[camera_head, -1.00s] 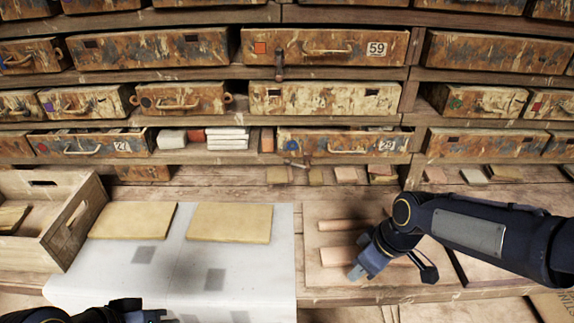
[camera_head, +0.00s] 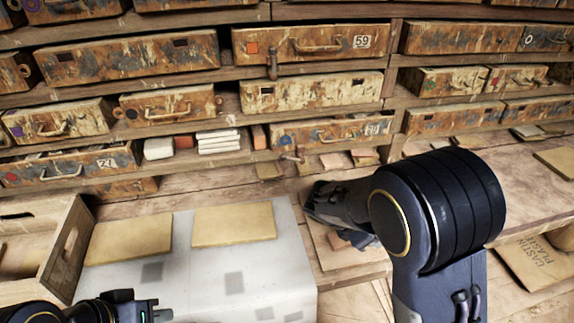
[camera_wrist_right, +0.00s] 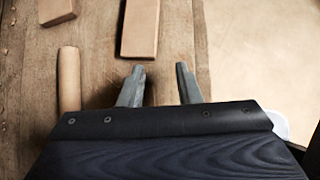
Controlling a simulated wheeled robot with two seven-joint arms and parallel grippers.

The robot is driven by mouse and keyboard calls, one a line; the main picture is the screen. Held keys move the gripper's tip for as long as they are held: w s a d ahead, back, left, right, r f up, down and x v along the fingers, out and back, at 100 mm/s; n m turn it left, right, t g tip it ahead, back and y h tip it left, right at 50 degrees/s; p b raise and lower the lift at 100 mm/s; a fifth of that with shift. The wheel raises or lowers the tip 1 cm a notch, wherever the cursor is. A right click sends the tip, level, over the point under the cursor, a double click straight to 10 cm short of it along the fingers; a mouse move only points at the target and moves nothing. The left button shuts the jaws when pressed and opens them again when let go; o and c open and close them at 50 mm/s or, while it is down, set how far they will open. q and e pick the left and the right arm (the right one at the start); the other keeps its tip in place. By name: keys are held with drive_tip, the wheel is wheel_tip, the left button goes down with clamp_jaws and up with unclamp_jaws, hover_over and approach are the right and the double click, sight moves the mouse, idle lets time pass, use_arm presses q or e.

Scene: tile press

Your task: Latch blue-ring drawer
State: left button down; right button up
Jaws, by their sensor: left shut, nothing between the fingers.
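The drawer with the blue ring (camera_head: 330,133) is in the lower row, right of centre in the head view. It is rusty and painted, with a handle and a pale number label. Whether it sits fully in is hard to tell. A small reddish-brown latch (camera_head: 293,157) shows at its lower left edge. My left gripper (camera_head: 160,314) is shut and empty at the bottom left, over the pale work surface, far from the drawer. My right gripper (camera_wrist_right: 160,70) is open and empty above the wooden bench; in the head view its fingers cannot be made out.
Wooden blocks (camera_wrist_right: 140,28) lie on the bench near my right fingers. Two tan tiles (camera_head: 235,224) lie on a pale sheet (camera_head: 205,285). A wooden crate (camera_head: 68,245) stands left. Drawer 59 (camera_head: 330,42) has a hanging latch. White blocks (camera_head: 219,142) sit left of the blue-ring drawer.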

drive_tip(key=w+a+n+t+h, duration=0.1)
drive_tip(key=w+a+n, duration=0.1)
drive_tip(key=w+a+r+n+t+h, duration=0.1)
drive_tip(key=w+a+n+t, duration=0.1)
drive_tip(key=w+a+n, duration=0.1)
drive_tip(key=w+a+n+t+h, duration=0.2)
drive_tip(key=shift+w+a+r+n, duration=0.15)
drive_tip(key=shift+w+r+n, duration=0.1)
drive_tip(key=shift+r+n, duration=0.15)
drive_tip(key=w+a+r+n+t, duration=0.25)
drive_tip(key=a+n+t, duration=0.35)
drive_tip(key=a, duration=0.3)
drive_tip(key=n+t+y, duration=0.1)
drive_tip(key=n+t, duration=0.3)
drive_tip(key=n, duration=0.2)
approach(292, 159)
drive_tip(key=p+x, duration=0.1)
drive_tip(key=x, duration=0.6)
drive_tip(key=shift+w+p, duration=0.3)
drive_tip(key=shift+w, duration=0.15)
drive_tip(key=shift+d+f, duration=0.1)
drive_tip(key=shift+f, duration=0.05)
clamp_jaws()
